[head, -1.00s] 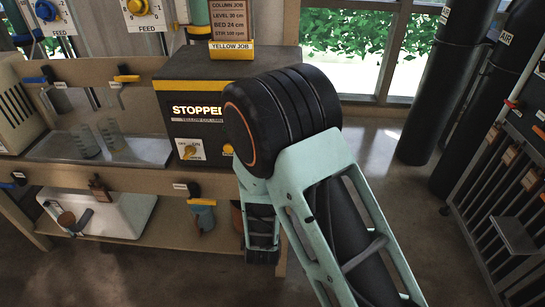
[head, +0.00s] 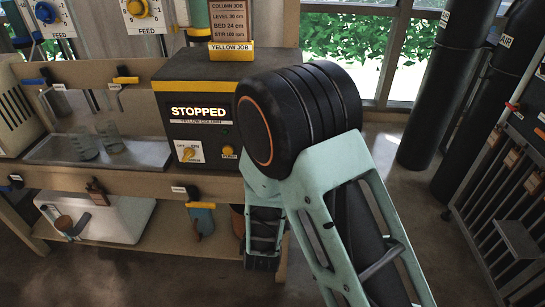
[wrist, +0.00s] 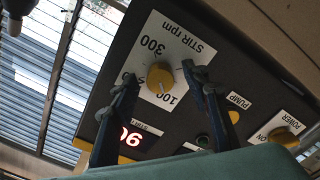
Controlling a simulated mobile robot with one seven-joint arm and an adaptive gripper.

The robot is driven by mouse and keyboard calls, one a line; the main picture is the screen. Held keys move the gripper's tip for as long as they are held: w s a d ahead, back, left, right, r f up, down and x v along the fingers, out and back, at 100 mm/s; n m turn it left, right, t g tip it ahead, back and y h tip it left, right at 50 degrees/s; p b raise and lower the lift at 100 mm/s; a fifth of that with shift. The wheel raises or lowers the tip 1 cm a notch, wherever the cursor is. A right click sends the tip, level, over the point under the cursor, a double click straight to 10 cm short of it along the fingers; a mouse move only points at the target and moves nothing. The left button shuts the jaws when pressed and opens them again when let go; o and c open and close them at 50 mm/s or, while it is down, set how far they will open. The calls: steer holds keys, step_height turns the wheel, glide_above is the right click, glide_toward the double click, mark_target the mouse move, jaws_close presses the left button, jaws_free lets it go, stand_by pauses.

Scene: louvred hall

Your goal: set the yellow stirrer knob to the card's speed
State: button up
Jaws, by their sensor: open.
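The yellow stirrer knob (wrist: 160,78) sits on a white "STIR rpm" plate in the wrist view, with 300 and 100 printed around it. A mark on the knob seems to face the 100 side, but its exact setting is unclear. My gripper (wrist: 158,72) is open, one finger on each side of the knob. I cannot tell whether they touch it. A red display (wrist: 130,136) shows digits that are hard to read upside down. The job card (head: 231,20) in the head view reads STIR 100 rpm. My arm hides the stirrer knob there.
The control box (head: 200,97) shows STOPPED. A power knob (wrist: 284,136) and a pump control (wrist: 233,117) sit near the stirrer knob. A tray (head: 60,150) with glassware lies to the left. Dark cylinders (head: 430,85) and a rack stand at right.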

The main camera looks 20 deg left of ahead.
steer(key=b+v, duration=0.2)
steer(key=v, duration=0.4)
steer(key=shift+s+b, duration=0.25)
steer(key=shift+b, duration=0.05)
steer(key=shift+d, duration=0.1)
